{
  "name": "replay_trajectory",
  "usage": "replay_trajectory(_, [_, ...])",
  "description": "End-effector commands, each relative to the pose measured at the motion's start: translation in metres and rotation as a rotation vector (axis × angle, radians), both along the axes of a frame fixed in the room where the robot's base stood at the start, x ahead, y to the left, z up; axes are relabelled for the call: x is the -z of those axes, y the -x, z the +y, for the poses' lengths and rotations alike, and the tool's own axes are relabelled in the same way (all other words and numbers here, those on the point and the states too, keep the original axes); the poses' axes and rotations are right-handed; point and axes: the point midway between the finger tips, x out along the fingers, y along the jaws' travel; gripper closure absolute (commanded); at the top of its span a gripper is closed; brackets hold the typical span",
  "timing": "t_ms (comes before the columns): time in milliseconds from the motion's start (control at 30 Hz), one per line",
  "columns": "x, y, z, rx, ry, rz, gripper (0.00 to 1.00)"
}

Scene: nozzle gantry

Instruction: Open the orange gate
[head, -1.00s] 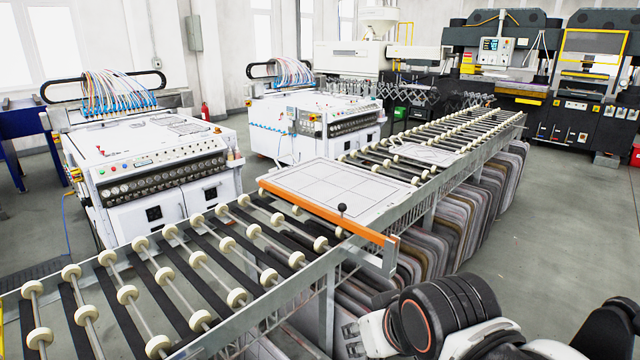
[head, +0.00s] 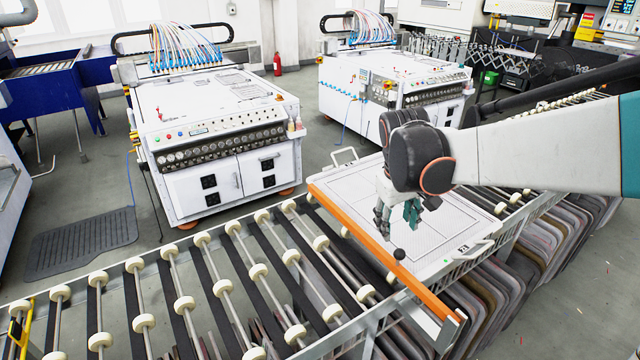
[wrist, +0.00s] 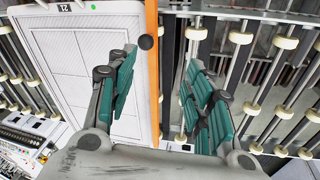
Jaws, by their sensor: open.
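The orange gate (head: 375,245) is a long bar lying across the roller conveyor, along the near edge of a white panel. A black ball knob (head: 399,254) stands on it towards its right end. In the wrist view the gate (wrist: 152,70) runs up the picture between my gripper's fingers, with the knob (wrist: 146,42) near the top, beyond the fingertips. My gripper (wrist: 160,75) is open and empty, with teal finger pads to either side of the gate. In the head view my gripper (head: 398,215) hangs over the panel, just behind the gate; contact cannot be told.
The white panel (head: 350,190) with handles lies on the conveyor behind the gate. Bare rollers (head: 183,304) fill the conveyor in front of it. White machines (head: 215,140) stand behind. Stacked boards (head: 480,320) hang below the conveyor at right. Open floor lies at left.

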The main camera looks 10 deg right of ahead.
Motion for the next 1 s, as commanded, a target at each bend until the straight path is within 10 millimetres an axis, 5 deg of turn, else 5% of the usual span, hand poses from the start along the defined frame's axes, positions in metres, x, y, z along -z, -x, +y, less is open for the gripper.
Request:
replay_trajectory(200, [0.006,-0.033,-0.016,-0.014,0.026,0.091,0.53])
replay_trajectory(467, [0.019,-0.042,-0.023,-0.018,0.035,0.126,0.53])
replay_trajectory(1000, [0.112,-0.045,-0.04,-0.018,0.034,0.124,0.53])
